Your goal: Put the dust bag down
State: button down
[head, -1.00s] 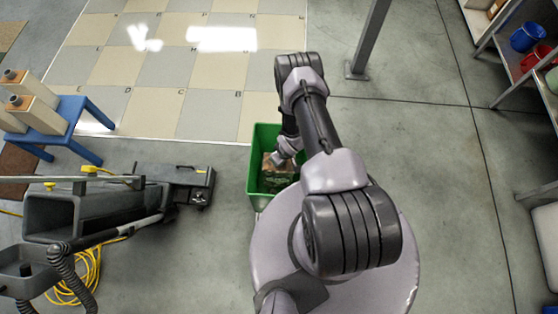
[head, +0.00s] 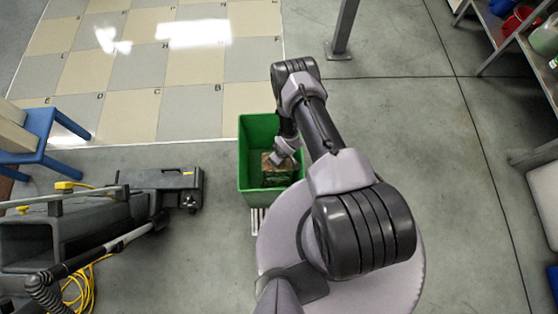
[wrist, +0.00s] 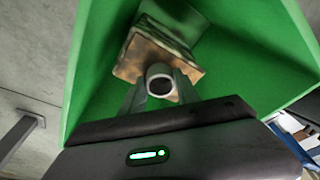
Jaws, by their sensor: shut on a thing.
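The dust bag (head: 275,176) is a brown, boxy bag with a round pale collar. It is inside a green bin (head: 243,150) in the middle of the head view. In the wrist view the bag (wrist: 150,60) shows its patterned brown body, with the collar toward the camera. My gripper (wrist: 160,88) is shut on the collar, one finger on each side. In the head view my gripper (head: 287,152) is down inside the bin. Whether the bag touches the bin floor, I cannot tell. The bin's green walls (wrist: 90,50) surround it.
A dark floor-cleaning machine (head: 150,190) with a yellow cable (head: 80,285) stands left of the bin. A blue stand (head: 40,130) is farther left. A grey post (head: 343,30) and shelving (head: 490,30) are at upper right. The floor right of my base is clear.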

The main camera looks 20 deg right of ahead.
jog(key=shift+f, duration=0.9)
jog(key=shift+f+b, duration=0.15)
jog(key=shift+b, duration=0.15)
jog(key=c, duration=0.9)
grip_release()
